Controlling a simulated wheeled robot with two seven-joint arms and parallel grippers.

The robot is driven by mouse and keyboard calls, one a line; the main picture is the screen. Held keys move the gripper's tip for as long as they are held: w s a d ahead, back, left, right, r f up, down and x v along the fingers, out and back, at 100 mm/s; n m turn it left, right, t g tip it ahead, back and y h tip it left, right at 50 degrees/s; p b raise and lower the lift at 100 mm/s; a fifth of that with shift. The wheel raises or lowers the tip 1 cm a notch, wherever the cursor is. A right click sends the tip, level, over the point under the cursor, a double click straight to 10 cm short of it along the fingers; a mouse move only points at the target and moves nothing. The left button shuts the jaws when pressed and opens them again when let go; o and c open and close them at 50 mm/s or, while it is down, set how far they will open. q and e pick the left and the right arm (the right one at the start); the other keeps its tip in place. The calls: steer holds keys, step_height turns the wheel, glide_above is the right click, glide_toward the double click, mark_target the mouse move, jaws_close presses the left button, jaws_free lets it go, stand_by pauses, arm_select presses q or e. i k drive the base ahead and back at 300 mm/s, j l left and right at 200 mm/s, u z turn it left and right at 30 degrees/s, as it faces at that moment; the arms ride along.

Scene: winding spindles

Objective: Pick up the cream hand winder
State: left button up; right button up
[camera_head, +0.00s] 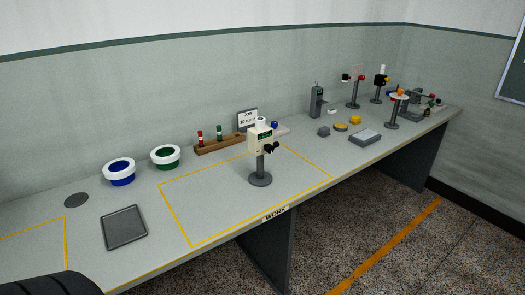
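The cream hand winder (259,137) stands upright inside the yellow-outlined work area near the middle of the bench. It has a cream boxy head with a small dark green panel, a dark part sticking out at its right, and a grey post on a round dark base (260,179). Nothing touches it in this view. Neither of my grippers shows.
The long grey bench (300,200) runs to the far right. Several stands fill the far end.

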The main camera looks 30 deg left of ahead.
mark_target(257, 139)
steer(key=u, duration=0.25)
steer(key=i+l+u, duration=0.1)
steer(key=u, duration=0.3)
steer(key=i+l+u, duration=0.15)
steer(key=u, duration=0.3)
steer(key=i+l+u, duration=0.2)
steer(key=u, duration=0.2)
steer(key=i+l+u, duration=0.1)
steer(key=l+u, duration=0.2)
steer(key=u, duration=0.15)
steer(key=i+l+u, duration=0.1)
steer(key=l, duration=0.5)
steer(key=i+l+u, duration=0.1)
steer(key=l, duration=0.5)
steer(key=i+l+u, duration=0.1)
steer(key=l, duration=0.5)
steer(key=j, duration=0.35)
steer(key=k+j, duration=0.35)
steer(key=i+l, duration=0.3)
